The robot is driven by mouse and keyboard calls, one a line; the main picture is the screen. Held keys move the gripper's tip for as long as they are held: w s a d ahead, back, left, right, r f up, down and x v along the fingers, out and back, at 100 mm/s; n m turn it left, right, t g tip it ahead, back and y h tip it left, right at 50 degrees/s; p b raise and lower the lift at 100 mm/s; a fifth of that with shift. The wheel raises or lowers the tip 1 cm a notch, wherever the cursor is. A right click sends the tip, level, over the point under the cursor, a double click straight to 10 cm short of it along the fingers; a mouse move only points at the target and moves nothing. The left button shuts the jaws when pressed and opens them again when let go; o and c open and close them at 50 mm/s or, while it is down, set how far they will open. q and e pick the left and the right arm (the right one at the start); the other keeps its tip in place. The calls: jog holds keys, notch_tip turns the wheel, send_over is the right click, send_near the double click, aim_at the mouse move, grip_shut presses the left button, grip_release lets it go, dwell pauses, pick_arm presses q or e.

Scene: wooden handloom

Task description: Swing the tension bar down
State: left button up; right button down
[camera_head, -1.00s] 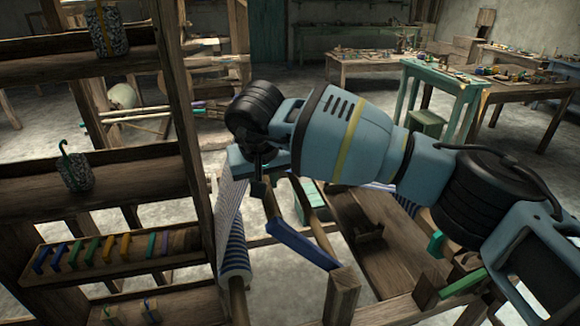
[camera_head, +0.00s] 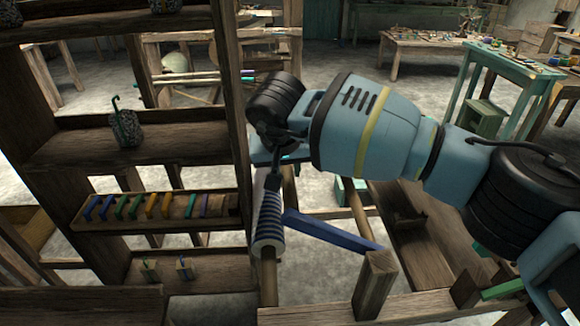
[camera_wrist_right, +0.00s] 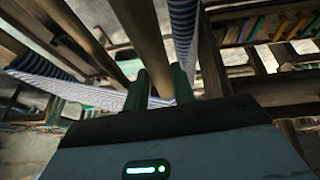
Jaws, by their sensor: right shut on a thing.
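My right gripper (camera_head: 268,172) is at the loom, left of centre in the head view, its fingers largely hidden behind its wrist. In the right wrist view its two dark green fingers (camera_wrist_right: 160,88) stand on either side of a wooden bar (camera_wrist_right: 150,45), which I take for the tension bar, and are shut on it. The bar runs up and away from the fingers. A striped blue-and-white cloth roll (camera_head: 269,222) hangs just below the gripper in the head view; striped cloth (camera_wrist_right: 184,35) also shows in the wrist view. My left gripper is not in view.
A blue bar (camera_head: 330,232) slants beside the roll towards a wooden post (camera_head: 375,285). A shelf unit (camera_head: 150,150) with a tray of coloured pieces (camera_head: 150,208) stands at the left. A green table (camera_head: 515,70) stands at the back right, with open floor before it.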

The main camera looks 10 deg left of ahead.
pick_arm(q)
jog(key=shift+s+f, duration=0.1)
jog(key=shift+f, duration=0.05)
pick_arm(e)
jog(key=shift+s+a+f, duration=0.55)
jog(key=shift+a+f, duration=0.05)
jog(key=shift+f, duration=0.25)
jog(key=c, duration=1.6)
grip_release()
jog(key=o, duration=0.4)
jog(key=shift+w+a+f, duration=0.1)
jog(key=shift+w+a, duration=0.05)
jog(key=shift+a, duration=0.15)
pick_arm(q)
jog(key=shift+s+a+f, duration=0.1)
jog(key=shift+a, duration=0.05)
pick_arm(e)
jog(key=shift+o, duration=0.2)
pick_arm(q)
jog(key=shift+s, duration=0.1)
pick_arm(e)
jog(key=shift+w+d+r, duration=0.1)
jog(key=shift+r, duration=0.15)
jog(key=shift+r, duration=0.1)
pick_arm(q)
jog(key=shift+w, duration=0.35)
pick_arm(e)
jog(key=v, duration=0.7)
jog(key=shift+d+r, duration=0.2)
